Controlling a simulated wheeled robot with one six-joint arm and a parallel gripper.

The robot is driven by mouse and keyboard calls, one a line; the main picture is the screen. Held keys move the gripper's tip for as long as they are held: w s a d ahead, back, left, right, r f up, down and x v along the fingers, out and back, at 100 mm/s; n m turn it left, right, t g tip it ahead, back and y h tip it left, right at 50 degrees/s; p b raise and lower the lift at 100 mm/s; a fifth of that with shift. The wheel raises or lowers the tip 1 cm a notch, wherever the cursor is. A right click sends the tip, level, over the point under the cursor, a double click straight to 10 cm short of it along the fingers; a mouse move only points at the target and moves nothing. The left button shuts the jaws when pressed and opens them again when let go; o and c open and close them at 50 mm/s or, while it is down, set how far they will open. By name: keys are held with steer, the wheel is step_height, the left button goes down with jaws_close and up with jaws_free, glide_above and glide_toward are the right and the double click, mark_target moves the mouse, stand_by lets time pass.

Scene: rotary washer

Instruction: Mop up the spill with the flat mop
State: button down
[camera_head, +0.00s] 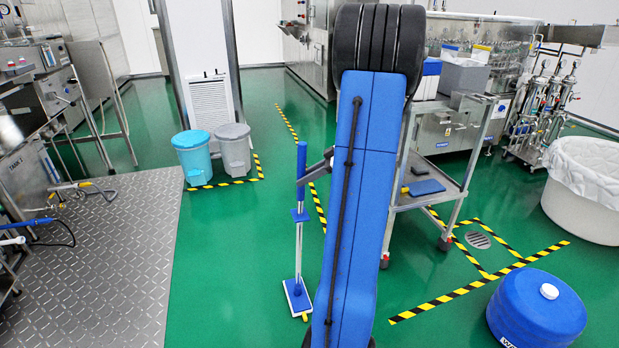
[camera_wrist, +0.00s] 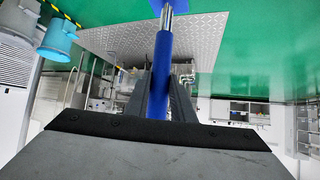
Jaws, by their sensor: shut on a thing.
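The flat mop stands upright on the green floor in the head view, left of my blue arm. It has a blue grip (camera_head: 301,165), a thin metal pole and a flat blue-and-white head (camera_head: 297,296) at floor level. My gripper (camera_wrist: 161,100) is shut on the mop's blue handle, which runs between its dark fingers in the wrist view. In the head view my gripper is mostly hidden behind my arm, with dark parts showing beside the handle. The mop head's underside is hidden. I cannot make out a spill in either view.
Blue bin (camera_head: 194,157) and grey bin (camera_head: 235,150) stand behind the mop. A steel cart (camera_head: 424,190) stands to the right, with a blue drum (camera_head: 537,308) and white tub (camera_head: 585,190) farther right. A metal floor plate (camera_head: 100,265) lies left. Green floor between is clear.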

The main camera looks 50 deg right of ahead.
mark_target(299, 177)
stand_by(0.3)
steer(key=shift+w+a+r, duration=0.15)
steer(key=shift+w+a, duration=0.4)
steer(key=shift+a, duration=0.25)
steer(key=shift+a, duration=0.1)
steer(key=shift+w+a+f, duration=0.25)
steer(key=shift+w+a, duration=0.2)
steer(key=shift+a, duration=0.25)
